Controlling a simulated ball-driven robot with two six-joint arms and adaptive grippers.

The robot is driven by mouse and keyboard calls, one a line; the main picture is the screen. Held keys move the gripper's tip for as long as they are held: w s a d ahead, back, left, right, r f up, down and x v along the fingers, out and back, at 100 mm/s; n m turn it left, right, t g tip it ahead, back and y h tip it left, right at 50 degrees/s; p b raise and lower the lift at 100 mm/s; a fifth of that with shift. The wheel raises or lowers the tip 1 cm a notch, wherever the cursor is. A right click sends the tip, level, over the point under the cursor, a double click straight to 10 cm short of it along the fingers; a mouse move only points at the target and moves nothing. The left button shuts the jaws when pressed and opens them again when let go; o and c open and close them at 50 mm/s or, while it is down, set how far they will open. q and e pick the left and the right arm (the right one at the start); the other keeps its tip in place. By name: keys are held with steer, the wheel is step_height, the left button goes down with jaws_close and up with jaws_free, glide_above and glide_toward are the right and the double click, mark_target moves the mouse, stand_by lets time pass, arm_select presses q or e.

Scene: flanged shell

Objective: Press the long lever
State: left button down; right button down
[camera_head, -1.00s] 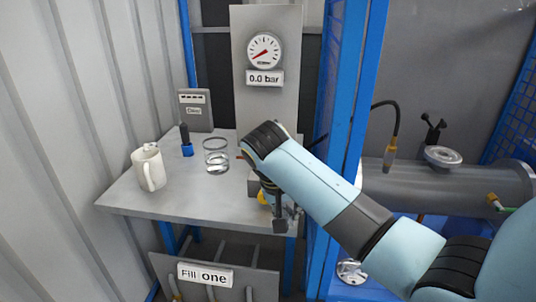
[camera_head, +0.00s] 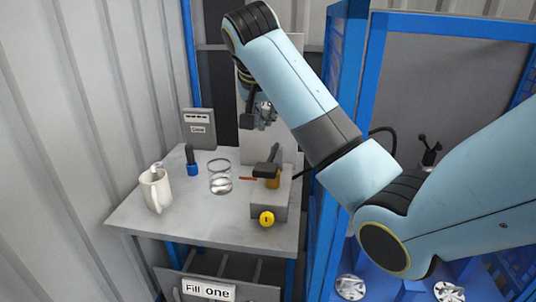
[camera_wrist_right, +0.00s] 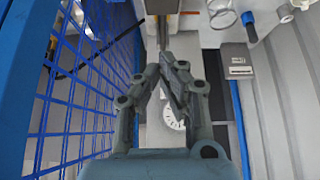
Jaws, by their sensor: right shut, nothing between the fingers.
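A dark lever (camera_head: 266,170) sits on top of a brass-coloured fitting (camera_head: 273,181) on a grey block at the right of the small table. I take it for the long lever; its full length is hard to tell. My right gripper (camera_head: 257,116) is above and behind the block, in front of the tall grey panel, apart from the lever. In the right wrist view the gripper (camera_wrist_right: 172,60) has its fingers closed together with nothing between them. My left gripper is not in view.
A yellow knob (camera_head: 267,218) is on the block's front. A white mug (camera_head: 156,189), a blue-based black tool (camera_head: 192,160) and a glass jar (camera_head: 221,177) stand to the left. A blue frame (camera_head: 335,120) borders the right. The gauge (camera_wrist_right: 173,119) shows behind my fingers.

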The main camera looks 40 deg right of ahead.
steer(key=p, duration=0.2)
glide_above(270, 163)
steer(key=s+a, duration=0.1)
steer(key=f, duration=0.8)
steer(key=shift+s+a+f, duration=0.1)
steer(key=shift+s+a, duration=0.05)
steer(key=shift+a, duration=0.05)
steer(key=shift+s+a+f, duration=0.1)
steer(key=shift+a+f, duration=0.05)
steer(key=shift+f, duration=0.45)
steer(key=shift+s+a+f, duration=0.1)
steer(key=shift+a+f, duration=0.05)
steer(key=shift+f, duration=0.45)
steer(key=shift+s+a+f+p, duration=0.1)
steer(key=shift+f+p, duration=0.2)
steer(key=shift+f, duration=0.4)
